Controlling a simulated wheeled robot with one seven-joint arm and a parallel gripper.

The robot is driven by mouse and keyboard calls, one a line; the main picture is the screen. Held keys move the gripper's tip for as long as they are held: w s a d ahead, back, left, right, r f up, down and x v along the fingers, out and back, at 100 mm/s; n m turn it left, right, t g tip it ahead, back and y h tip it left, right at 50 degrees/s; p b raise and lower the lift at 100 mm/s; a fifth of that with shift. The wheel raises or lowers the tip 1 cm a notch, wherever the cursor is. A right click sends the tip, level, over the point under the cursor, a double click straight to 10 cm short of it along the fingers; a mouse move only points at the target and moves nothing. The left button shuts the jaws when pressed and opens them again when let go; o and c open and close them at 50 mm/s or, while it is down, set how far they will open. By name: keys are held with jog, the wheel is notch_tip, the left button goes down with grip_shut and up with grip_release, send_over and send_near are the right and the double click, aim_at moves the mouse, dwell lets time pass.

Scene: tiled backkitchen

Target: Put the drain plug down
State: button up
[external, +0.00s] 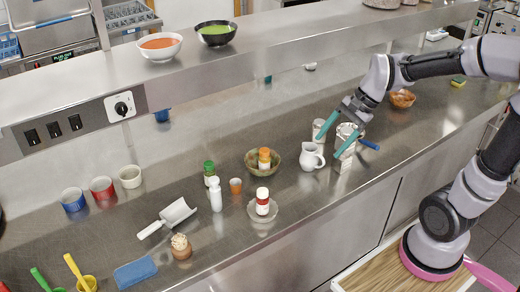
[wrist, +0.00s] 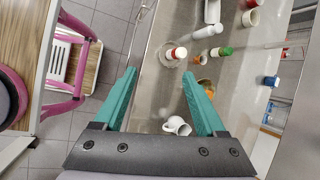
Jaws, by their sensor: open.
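I cannot make out a drain plug in either view. My gripper (external: 327,148) is open, with its two teal fingers spread above the steel counter (external: 330,205). In the wrist view, my gripper (wrist: 158,73) shows nothing between its fingers. A white jug (external: 312,156) stands on the counter just left of the fingers, and in the wrist view the jug (wrist: 177,126) appears low beside the right finger. A patterned can (external: 345,142) stands behind the fingers, partly hidden by them.
A red-capped bottle (external: 263,201) stands on a round dish, near a bowl (external: 258,168) holding an orange-capped jar. A raised shelf (external: 255,58) runs behind. The front counter strip looks clear.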

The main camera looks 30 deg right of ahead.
jog(key=s+d+r+n+t+h, duration=0.3)
jog(key=s+d+r+n, duration=0.3)
jog(key=d+n, duration=0.3)
jog(key=shift+s+d+r+n+t+h, duration=0.15)
jog(key=shift+s+r+n+t+h, duration=0.15)
jog(key=shift+s+n+t, duration=0.6)
